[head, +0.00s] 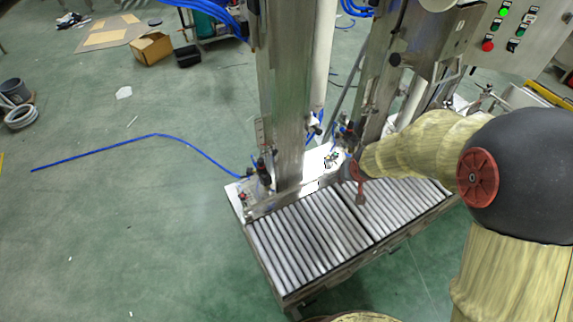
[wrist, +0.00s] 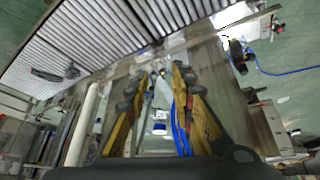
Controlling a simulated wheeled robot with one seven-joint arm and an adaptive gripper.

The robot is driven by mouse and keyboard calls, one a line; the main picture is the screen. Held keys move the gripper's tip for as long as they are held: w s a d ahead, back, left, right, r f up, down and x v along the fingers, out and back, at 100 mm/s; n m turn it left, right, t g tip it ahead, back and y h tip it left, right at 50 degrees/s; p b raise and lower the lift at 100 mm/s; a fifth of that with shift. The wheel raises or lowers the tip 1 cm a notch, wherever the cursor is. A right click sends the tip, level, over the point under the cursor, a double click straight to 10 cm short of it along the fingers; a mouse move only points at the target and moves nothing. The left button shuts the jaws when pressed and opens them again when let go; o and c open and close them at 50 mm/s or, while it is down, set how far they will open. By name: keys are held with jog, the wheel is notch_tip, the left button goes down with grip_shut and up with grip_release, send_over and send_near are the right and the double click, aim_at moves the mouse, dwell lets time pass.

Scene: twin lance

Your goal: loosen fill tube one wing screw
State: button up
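My gripper (wrist: 157,75) is open in the wrist view, its two yellow and dark fingers apart. Between and beyond the fingers, a pale upright part (wrist: 160,115) with blue bits shows, seemingly apart from both fingers. I cannot make out the fill tube's wing screw; it is too small or hidden. In the head view my arm reaches left towards the steel column (head: 285,90) of the filling machine, just above the roller conveyor (head: 310,250).
The conveyor also shows in the wrist view (wrist: 90,40). A second steel column (head: 385,65) stands right of the first. A control panel (head: 520,35) is at the upper right. A blue hose (head: 150,135) lies on the green floor, which is mostly free at left.

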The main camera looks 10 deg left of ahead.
jog(key=w+a+f+t+y, duration=0.1)
jog(key=w+a+f+y, duration=0.1)
jog(key=w+a+f, duration=0.5)
jog(key=t+y+b, duration=0.1)
jog(key=t+y, duration=0.3)
jog(key=y, duration=0.5)
send_near(276, 154)
jog(key=f+x, duration=0.1)
jog(key=x, duration=0.3)
jog(key=shift+m, duration=0.3)
jog(key=shift+r+b+x, duration=0.15)
jog(key=shift+b+x, duration=0.5)
jog(key=shift+x, duration=0.85)
jog(key=shift+r+b+x, duration=0.2)
jog(key=shift+b+x, duration=0.45)
jog(key=shift+x, duration=0.8)
jog(key=shift+o, duration=0.4)
jog(key=shift+w+a, duration=0.1)
jog(key=shift+w, duration=0.05)
jog(key=shift+c, duration=1.2)
jog(key=shift+r, duration=0.1)
jog(key=c, duration=0.4)
